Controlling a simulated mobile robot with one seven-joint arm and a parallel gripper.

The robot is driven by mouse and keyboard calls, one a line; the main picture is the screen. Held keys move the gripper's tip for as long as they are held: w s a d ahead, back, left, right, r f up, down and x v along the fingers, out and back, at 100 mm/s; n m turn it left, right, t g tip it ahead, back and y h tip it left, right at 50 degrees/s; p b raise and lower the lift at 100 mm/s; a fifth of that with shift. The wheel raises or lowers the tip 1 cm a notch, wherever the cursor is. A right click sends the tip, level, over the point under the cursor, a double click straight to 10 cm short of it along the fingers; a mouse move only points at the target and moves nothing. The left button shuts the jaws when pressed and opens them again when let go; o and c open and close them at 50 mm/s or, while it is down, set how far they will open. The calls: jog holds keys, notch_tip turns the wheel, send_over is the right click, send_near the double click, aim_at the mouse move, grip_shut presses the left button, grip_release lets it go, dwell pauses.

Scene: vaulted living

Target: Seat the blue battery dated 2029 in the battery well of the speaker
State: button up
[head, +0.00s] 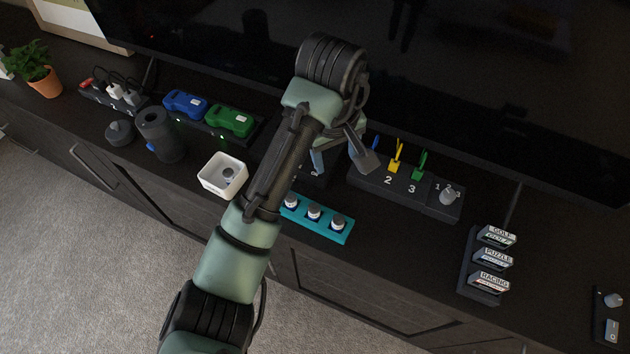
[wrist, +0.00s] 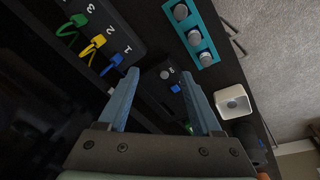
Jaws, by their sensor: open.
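The blue battery (head: 185,103), with a small white label, sits in a dark charging dock left of centre in the head view. Its date is too small to read. A green battery (head: 229,120) sits beside it on the right. The speaker looks to be the dark upright cylinder (head: 158,135) in front of the dock, with an opening in its top. A dark round cap (head: 120,133) lies to its left. My gripper (wrist: 158,72) is open and empty, above the console right of the batteries. My arm partly hides it in the head view.
A white open box (head: 223,176) holds a small grey piece. A teal tray (head: 325,221) holds several grey knobs. A numbered dark block (head: 402,191) with coloured tags stands right of my gripper. A game-case rack (head: 480,292) is farther right. The television screen (head: 420,80) rises behind.

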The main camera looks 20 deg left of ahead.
jog(key=s+a+f+n+g, duration=0.1)
jog(key=s+a+g, duration=0.1)
jog(key=s+a, duration=0.15)
jog(key=b, duration=0.6)
send_over(314, 208)
notch_tip(314, 208, down, 7)
jog(key=shift+s, duration=0.1)
jog(key=shift+f+b, duration=0.55)
jog(key=shift+f, duration=0.25)
notch_tip(314, 208, down, 4)
jog(key=shift+b, duration=0.7)
grip_shut()
